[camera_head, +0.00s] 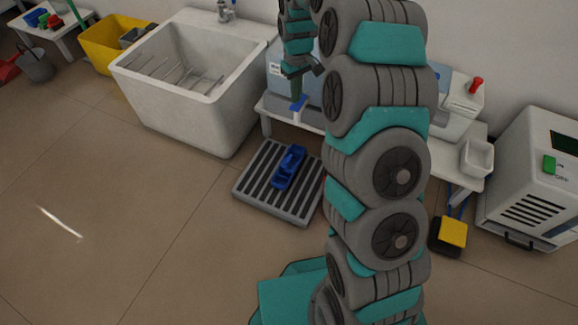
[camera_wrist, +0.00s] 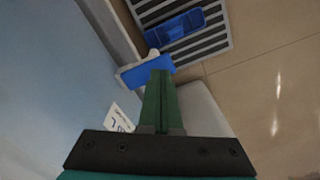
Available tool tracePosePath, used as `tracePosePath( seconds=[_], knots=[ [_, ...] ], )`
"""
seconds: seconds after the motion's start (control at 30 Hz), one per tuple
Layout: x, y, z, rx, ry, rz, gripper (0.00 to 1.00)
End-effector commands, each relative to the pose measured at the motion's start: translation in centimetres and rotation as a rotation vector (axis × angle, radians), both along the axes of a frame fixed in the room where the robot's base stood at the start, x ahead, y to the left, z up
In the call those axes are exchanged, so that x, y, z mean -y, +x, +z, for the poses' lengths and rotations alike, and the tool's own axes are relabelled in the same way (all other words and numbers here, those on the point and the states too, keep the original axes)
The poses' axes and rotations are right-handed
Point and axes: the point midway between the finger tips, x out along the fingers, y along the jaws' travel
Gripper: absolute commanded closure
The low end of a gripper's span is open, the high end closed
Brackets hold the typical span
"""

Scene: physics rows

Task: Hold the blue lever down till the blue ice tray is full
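The blue lever (camera_head: 299,103) sticks out from the front of a pale blue dispenser (camera_head: 312,82), partly hidden behind my arm. In the wrist view the lever (camera_wrist: 143,73) lies right at my fingertips. My gripper (camera_head: 295,94) has its green fingers together with nothing between them, and its tips (camera_wrist: 160,73) overlap the lever's edge. I cannot tell whether they touch or press it. The blue ice tray (camera_head: 289,168) rests on the grey slatted grate below the lever; it also shows in the wrist view (camera_wrist: 175,27). Its fill level cannot be told.
The grate (camera_head: 255,190) lies on the tiled floor. A white sink (camera_head: 180,105) stands left of the dispenser. A white bench (camera_head: 461,172) and a white machine (camera_head: 533,185) are on the right. A yellow and black item (camera_head: 453,232) is under the bench. The floor at left is clear.

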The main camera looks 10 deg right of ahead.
Motion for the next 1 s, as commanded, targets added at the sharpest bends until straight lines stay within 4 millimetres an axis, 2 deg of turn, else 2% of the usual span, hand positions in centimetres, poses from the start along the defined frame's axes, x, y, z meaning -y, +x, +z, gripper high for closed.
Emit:
tracePosePath(
  seconds=[1.0],
  knots=[
    [0.0,0.0,-2.2,0.000,0.000,0.000,1.00]
  ],
)
